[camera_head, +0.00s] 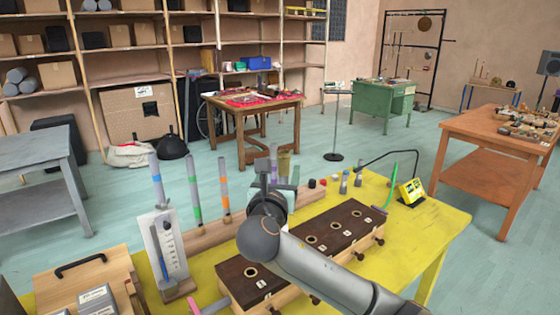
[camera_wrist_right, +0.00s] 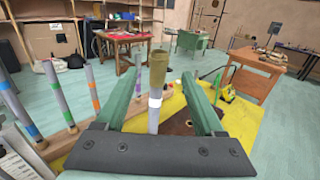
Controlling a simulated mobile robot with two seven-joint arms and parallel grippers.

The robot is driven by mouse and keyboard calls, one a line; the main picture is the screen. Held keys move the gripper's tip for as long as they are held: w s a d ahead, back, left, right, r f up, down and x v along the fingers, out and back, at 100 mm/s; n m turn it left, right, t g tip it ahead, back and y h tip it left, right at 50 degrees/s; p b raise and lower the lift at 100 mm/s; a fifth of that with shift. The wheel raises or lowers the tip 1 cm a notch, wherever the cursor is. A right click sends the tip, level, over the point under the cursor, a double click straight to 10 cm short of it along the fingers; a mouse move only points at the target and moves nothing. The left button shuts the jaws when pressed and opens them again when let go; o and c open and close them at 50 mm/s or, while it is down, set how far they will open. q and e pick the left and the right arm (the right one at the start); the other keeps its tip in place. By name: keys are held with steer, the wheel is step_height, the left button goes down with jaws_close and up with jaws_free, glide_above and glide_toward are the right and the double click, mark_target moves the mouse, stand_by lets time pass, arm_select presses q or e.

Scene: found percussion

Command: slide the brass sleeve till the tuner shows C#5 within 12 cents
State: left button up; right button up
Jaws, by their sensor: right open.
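The brass sleeve (camera_wrist_right: 158,68) sits at the top of an upright grey tube (camera_wrist_right: 153,120) with a white band, in the middle of the right wrist view. In the head view the sleeve (camera_head: 285,162) shows just behind my right gripper (camera_head: 277,176). The right gripper's green fingers (camera_wrist_right: 157,82) are open, one on each side of the tube and sleeve in the picture; I cannot tell how deep the tube sits between them. The yellow tuner (camera_head: 411,192) stands at the right of the yellow table; its reading is too small to read. My left gripper is not in view.
Tubes with blue, green and orange bands (camera_head: 194,185) stand in a wooden rack left of my gripper. A dark-topped wooden box with holes (camera_head: 345,225) lies under my right arm. A white gauge board (camera_head: 164,248) stands at left. The yellow table (camera_head: 437,228) has bare room at right.

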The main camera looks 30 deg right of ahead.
mark_target(283, 156)
steer(key=x, duration=0.8)
steer(key=shift+w, duration=0.15)
jaws_close()
stand_by(0.3)
steer(key=shift+r+p, duration=0.45)
steer(key=shift+p, duration=1.35)
stand_by(0.4)
jaws_free()
stand_by(0.3)
